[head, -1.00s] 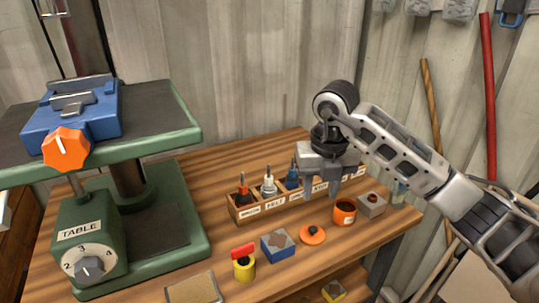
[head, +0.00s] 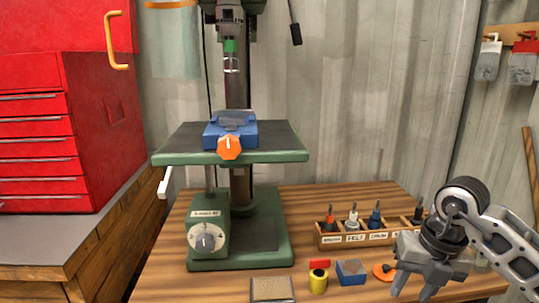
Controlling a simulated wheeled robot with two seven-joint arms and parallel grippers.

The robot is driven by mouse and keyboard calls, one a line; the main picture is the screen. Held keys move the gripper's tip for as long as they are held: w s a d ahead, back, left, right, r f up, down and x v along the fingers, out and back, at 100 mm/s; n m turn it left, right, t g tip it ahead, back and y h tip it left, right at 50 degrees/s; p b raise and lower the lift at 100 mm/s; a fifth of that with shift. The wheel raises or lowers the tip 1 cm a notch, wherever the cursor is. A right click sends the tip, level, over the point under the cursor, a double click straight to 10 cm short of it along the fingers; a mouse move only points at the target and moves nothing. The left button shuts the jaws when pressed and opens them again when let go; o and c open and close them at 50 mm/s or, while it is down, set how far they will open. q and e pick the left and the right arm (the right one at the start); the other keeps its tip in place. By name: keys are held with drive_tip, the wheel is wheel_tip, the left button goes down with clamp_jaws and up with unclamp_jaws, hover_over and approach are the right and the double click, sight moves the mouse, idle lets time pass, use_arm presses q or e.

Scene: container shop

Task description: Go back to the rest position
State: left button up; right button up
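My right gripper (head: 413,287) is at the lower right, its arm coming in from the right edge. Its two fingers point down and stand apart, with nothing between them. It appears over the right part of the wooden workbench (head: 170,275), just right of an orange disc with a dark knob (head: 384,272). It hides part of the bench's right end. My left gripper is not in view.
A green drill press (head: 240,158) with a blue vise (head: 232,130) stands on the bench. A wooden rack (head: 330,239) holds several tools. In front are a yellow cylinder (head: 318,282), a blue block (head: 350,272) and a flat pad (head: 272,290). A red cabinet (head: 40,130) stands left.

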drive_tip(key=s+a+f+n+g+y, duration=0.1)
drive_tip(key=s+a+y, duration=0.2)
drive_tip(key=a+y, duration=0.45)
drive_tip(key=s+a+f+n+g+y, duration=0.1)
drive_tip(key=s+a+y, duration=0.25)
drive_tip(key=a, duration=0.75)
drive_tip(key=s+a+r+m+t+y, duration=0.1)
drive_tip(key=a+r+m+t+y, duration=0.35)
drive_tip(key=y, duration=0.25)
drive_tip(key=w+d+f+m+t+h, duration=0.1)
drive_tip(key=d+f+m+t+h, duration=0.3)
drive_tip(key=m+t, duration=0.45)
drive_tip(key=w+d+f+m+t+h, duration=0.2)
drive_tip(key=d+m+t+h, duration=0.3)
drive_tip(key=m, duration=0.7)
drive_tip(key=s+d+f+m+g+h, duration=0.1)
drive_tip(key=s+f+m+g+h, duration=0.2)
drive_tip(key=f, duration=0.5)
drive_tip(key=s+d+f+m+g+h, duration=0.1)
drive_tip(key=s+f+m+g+h, duration=0.2)
drive_tip(key=s+f+m, duration=0.2)
drive_tip(key=s+f, duration=0.2)
drive_tip(key=s, duration=0.1)
drive_tip(key=shift+f+g+h, duration=0.3)
drive_tip(key=shift+f+h, duration=0.1)
drive_tip(key=shift+s+d, duration=0.1)
drive_tip(key=shift+d, duration=0.05)
drive_tip(key=shift+c, duration=0.3)
